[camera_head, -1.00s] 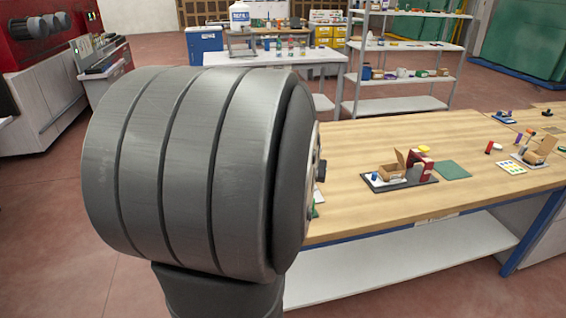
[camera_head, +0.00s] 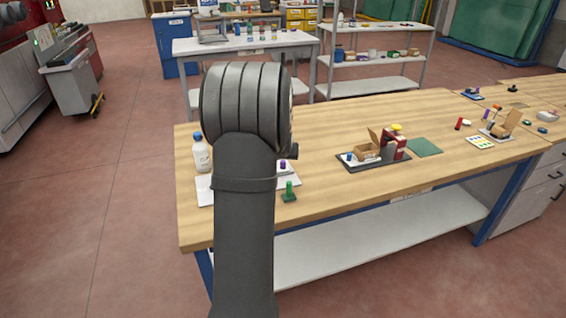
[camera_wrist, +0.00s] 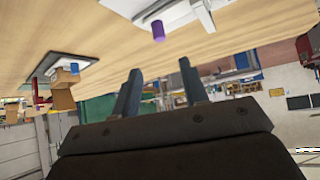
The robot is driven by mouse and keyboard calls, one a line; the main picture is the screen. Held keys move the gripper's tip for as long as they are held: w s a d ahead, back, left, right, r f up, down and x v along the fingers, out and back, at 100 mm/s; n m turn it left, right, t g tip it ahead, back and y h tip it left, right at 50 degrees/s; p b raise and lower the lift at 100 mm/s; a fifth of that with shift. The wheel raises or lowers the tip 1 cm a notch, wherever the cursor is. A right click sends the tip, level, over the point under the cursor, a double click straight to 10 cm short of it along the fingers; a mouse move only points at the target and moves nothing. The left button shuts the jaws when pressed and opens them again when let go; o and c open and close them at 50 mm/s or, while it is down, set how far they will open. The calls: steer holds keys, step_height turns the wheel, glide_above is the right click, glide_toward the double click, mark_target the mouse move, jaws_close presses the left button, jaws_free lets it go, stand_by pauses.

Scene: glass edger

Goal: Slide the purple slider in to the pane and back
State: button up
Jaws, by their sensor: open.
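The purple slider knob (camera_head: 282,165) shows just right of my arm in the head view, over a white board (camera_head: 291,184) at the near left of the bench. In the wrist view the purple knob (camera_wrist: 158,31) is a short cylinder by the edge of a white plate (camera_wrist: 185,12). My gripper (camera_wrist: 160,66) is open and empty, its two fingers apart and pointing towards the knob without touching it. In the head view my arm hides the gripper and much of the board. I cannot make out the pane.
A white bottle with a blue cap (camera_head: 201,153) stands left of my arm. A green knobbed block (camera_head: 289,192) sits near the front edge. A dark tray (camera_head: 352,165) with a cardboard box and a green mat (camera_head: 424,147) lie to the right. The bench between is clear.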

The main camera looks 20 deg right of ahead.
steer(key=x, duration=1.2)
steer(key=shift+w+d+f, duration=0.1)
steer(key=shift+f, duration=0.1)
jaws_close()
